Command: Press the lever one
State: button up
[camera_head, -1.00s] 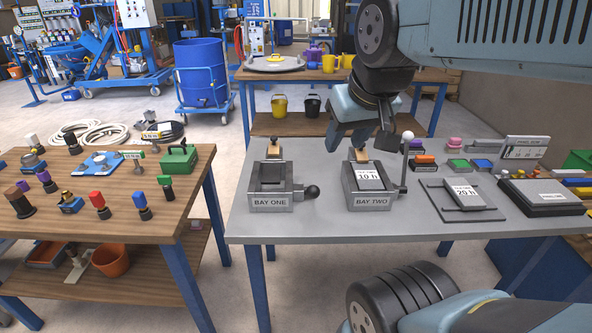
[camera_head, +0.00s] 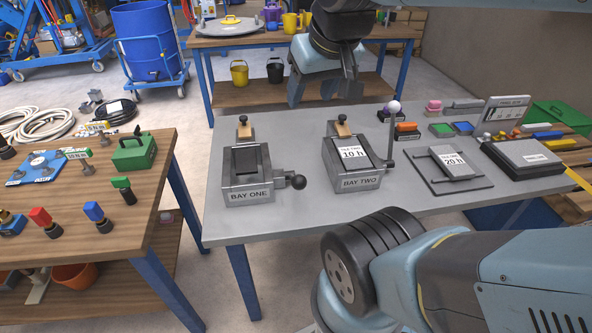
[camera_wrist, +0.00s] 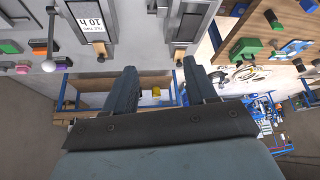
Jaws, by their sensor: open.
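Bay one (camera_head: 265,159) is a grey metal fixture with an empty-looking recess. Bay two's lever (camera_head: 391,135) stands upright with a pale ball. My gripper (camera_head: 325,92) is open and empty, beyond the bays near the table's back edge. In the wrist view its two fingers (camera_wrist: 160,85) are apart, with both bays at the top. Lever one is not clear there.
A tile marked "20 h" (camera_head: 453,162) lies on a plate at the right, beside a dark flat box (camera_head: 535,158). Small coloured blocks line the back right. A wooden table (camera_head: 150,180) stands at the left across a gap. The grey tabletop (camera_head: 290,220) before the bays is clear.

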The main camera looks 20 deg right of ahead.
aim_at(298, 181)
jog(key=u, duration=0.8)
jog(key=k, duration=2)
jog(key=z, duration=0.65)
jog(key=i, duration=1)
